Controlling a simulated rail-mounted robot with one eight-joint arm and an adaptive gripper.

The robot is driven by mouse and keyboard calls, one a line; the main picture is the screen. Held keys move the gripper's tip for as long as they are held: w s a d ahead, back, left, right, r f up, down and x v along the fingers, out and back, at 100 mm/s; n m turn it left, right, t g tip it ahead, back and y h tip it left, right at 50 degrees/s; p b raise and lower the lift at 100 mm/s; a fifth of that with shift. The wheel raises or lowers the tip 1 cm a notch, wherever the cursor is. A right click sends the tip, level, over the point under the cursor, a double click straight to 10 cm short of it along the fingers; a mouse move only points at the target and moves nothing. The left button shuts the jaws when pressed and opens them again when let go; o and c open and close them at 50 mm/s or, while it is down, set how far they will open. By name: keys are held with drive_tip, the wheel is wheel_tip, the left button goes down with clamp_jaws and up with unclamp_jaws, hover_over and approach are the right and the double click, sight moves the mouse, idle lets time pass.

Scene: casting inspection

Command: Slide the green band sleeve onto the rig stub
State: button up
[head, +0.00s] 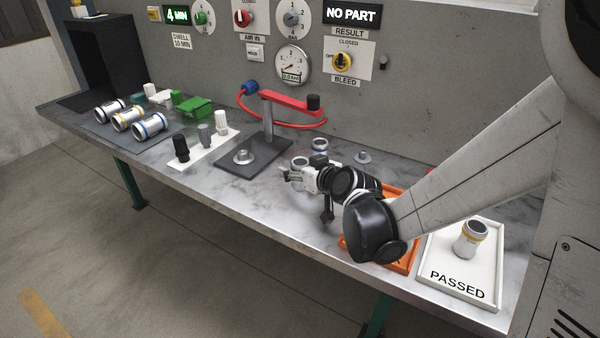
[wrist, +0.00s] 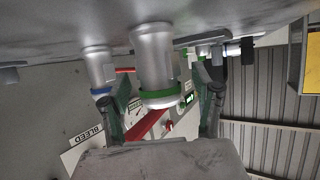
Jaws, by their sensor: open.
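The green band sleeve (wrist: 152,62), a pale metal cylinder with a green ring near one end, stands on the bench. The wrist view is upside down, with the bench at the top. My open gripper (wrist: 160,85) has one finger on each side of the sleeve near its green band, with gaps visible. In the head view the sleeve (head: 300,162) shows just beyond my gripper (head: 288,176), its band mostly hidden. The rig stub (head: 243,156) is a short, bare metal piece on the dark rig base (head: 257,166), left of my gripper.
A blue band sleeve (head: 320,145) stands close behind the green one. The red rig arm (head: 288,102) overhangs the base. Several sleeves lie on a mat at the left.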

clamp_jaws()
idle(0.4)
drive_tip(key=shift+r, duration=0.1)
